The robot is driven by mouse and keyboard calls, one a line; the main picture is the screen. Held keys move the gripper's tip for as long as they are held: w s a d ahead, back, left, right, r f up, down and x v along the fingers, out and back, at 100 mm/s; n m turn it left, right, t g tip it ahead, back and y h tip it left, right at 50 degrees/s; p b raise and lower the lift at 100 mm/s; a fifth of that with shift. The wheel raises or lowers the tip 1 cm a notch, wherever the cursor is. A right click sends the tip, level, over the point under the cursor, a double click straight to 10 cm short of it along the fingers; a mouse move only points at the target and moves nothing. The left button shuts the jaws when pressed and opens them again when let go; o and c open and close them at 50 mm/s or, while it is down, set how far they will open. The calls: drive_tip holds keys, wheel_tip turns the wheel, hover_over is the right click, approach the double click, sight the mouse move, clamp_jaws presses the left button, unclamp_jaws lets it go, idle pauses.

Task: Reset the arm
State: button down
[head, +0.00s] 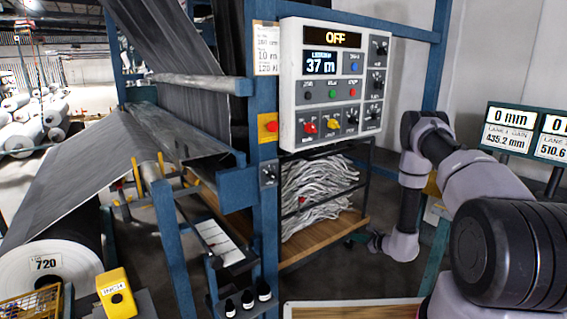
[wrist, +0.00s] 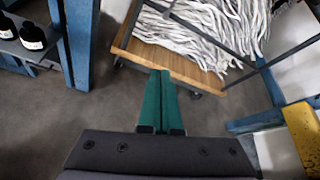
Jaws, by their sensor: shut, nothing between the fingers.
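My arm enters the head view from the right, bends at the elbow and hangs down in front of the pale wall. My gripper (head: 352,240) is at its lower end, pointing left beside the wooden-based rack. In the wrist view my gripper (wrist: 160,74) shows two green fingers pressed together, with nothing between them. They are over the grey floor, and their tips appear close to the edge of the wooden shelf (wrist: 205,78) in the picture. I cannot tell whether they touch it.
A control panel (head: 335,85) reading OFF and 37 m hangs on a blue frame (head: 265,190). A rack holds white strands (head: 318,187). Black bottles (wrist: 32,35) stand on a shelf. A yellow object (wrist: 302,135) is lower right.

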drive_tip(key=s+a+r+n+g+y, duration=0.1)
drive_tip(key=a+r+n+g+y, duration=0.3)
drive_tip(key=r, duration=1.2)
drive_tip(key=s+a+r+n+g+y, duration=0.15)
drive_tip(key=a+r+n, duration=0.45)
drive_tip(key=r, duration=0.9)
drive_tip(key=s+a+r+n+g, duration=0.2)
drive_tip(key=s+a+r+n, duration=0.2)
drive_tip(key=s+r, duration=0.75)
drive_tip(key=s+d+r+n+t+h, duration=0.1)
drive_tip(key=s+d+r+n+h, duration=0.2)
drive_tip(key=s+r, duration=0.4)
drive_tip(key=s+d+r+n+t+h, duration=0.2)
drive_tip(key=s+d+r+n+h, duration=0.2)
drive_tip(key=s, duration=1.2)
wheel_tip(320, 180, up, 4)
drive_tip(key=d+h, duration=0.2)
drive_tip(key=shift+d+f+h, duration=0.15)
drive_tip(key=shift+d+h, duration=0.15)
drive_tip(key=shift+h, duration=0.05)
